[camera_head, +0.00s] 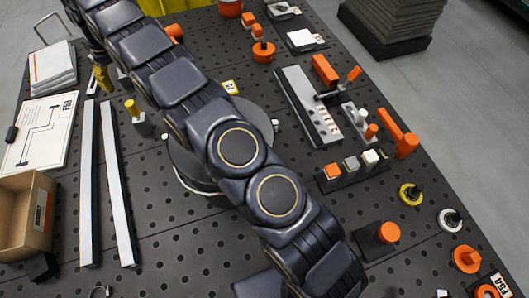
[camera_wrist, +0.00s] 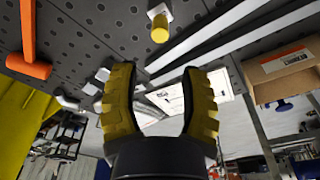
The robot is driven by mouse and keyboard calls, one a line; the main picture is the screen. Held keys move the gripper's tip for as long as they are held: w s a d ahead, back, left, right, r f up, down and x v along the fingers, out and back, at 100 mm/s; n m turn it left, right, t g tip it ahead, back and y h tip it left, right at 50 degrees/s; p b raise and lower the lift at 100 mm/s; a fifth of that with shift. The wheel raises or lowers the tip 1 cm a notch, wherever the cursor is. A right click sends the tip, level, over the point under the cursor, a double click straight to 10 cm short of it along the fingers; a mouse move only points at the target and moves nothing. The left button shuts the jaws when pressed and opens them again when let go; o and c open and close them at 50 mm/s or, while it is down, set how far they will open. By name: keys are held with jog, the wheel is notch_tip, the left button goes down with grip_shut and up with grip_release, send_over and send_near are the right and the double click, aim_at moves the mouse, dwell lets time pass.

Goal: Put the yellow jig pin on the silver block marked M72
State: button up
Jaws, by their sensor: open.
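A yellow jig pin (camera_head: 131,107) stands upright at a small silver block (camera_head: 143,127) left of my arm. The wrist view shows the yellow pin (camera_wrist: 160,31) with its silver block (camera_wrist: 157,11) at the top centre. A second small grey block (camera_head: 122,75) sits beyond it, partly hidden by my arm. Grey blocks (camera_wrist: 101,75) also show left of centre in the wrist view. I cannot read M72 on any block. My gripper (camera_head: 103,84) has yellow fingers and is beyond the pin, near the grey block. In the wrist view my gripper (camera_wrist: 160,72) is open and empty.
Two long white rails (camera_head: 113,185) lie left of the pin. A paper sheet (camera_head: 40,132) and an open cardboard box (camera_head: 24,215) are at the left. Orange parts and a metal rail (camera_head: 308,107) fill the right of the perforated table.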

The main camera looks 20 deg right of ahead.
jog(key=s+d+r+m+g+h, duration=0.1)
jog(key=s+d+r+m, duration=0.2)
jog(key=s+d+r, duration=0.45)
jog(key=s+d+r+m, duration=0.2)
jog(key=s+d+r, duration=0.3)
jog(key=s+d, duration=0.5)
jog(key=s+d+f+m+g, duration=0.1)
jog(key=s+d+m, duration=0.1)
jog(key=s, duration=1)
jog(key=s+d+f+m, duration=0.1)
jog(key=s+d, duration=0.4)
jog(key=s, duration=0.8)
jog(key=shift+s+d+f+m+g, duration=0.3)
jog(key=shift+f+m+g, duration=0.1)
jog(key=shift+m, duration=0.2)
